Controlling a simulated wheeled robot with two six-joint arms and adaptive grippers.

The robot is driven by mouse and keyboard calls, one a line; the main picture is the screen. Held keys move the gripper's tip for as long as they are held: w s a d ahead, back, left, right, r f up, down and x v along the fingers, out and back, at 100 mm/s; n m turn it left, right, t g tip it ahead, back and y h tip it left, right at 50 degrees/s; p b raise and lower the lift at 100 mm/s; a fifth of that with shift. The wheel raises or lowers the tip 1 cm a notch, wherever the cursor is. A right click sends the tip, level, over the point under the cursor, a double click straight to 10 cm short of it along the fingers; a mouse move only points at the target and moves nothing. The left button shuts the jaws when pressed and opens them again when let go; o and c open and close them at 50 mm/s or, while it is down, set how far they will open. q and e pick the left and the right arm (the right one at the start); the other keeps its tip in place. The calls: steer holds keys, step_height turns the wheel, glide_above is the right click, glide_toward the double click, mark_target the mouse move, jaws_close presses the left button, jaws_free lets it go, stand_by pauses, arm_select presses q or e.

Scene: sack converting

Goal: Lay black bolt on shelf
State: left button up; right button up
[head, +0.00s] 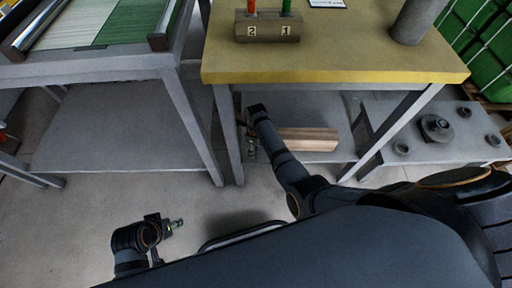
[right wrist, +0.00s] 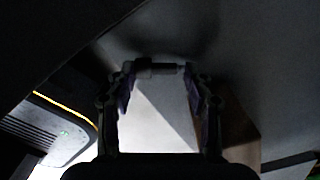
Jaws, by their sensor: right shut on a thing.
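My right gripper (head: 250,146) reaches under the yellow-topped table, at the left end of its lower shelf (head: 325,113). In the right wrist view my right gripper (right wrist: 162,88) is shut on the black bolt (right wrist: 165,67), which lies crosswise between the fingertips. The bolt does not show clearly in the head view. The dim light hides whether it touches the shelf. My left gripper (head: 175,224) is low at the left over the floor, with no object clearly seen in it; its finger gap is too small to read.
A wooden block (head: 307,139) lies on the shelf, right of my right gripper. The yellow tabletop (head: 340,68) is above, with a table leg (head: 229,135) close on the left. A grey bench (head: 465,158) with several dark round parts stands at the right.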

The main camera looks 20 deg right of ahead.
steer(key=o, duration=1.3)
steer(key=shift+c, duration=0.2)
steer(key=shift+r, duration=0.1)
step_height(320, 180, up, 7)
steer(key=shift+r, duration=0.2)
steer(key=shift+w, duration=0.1)
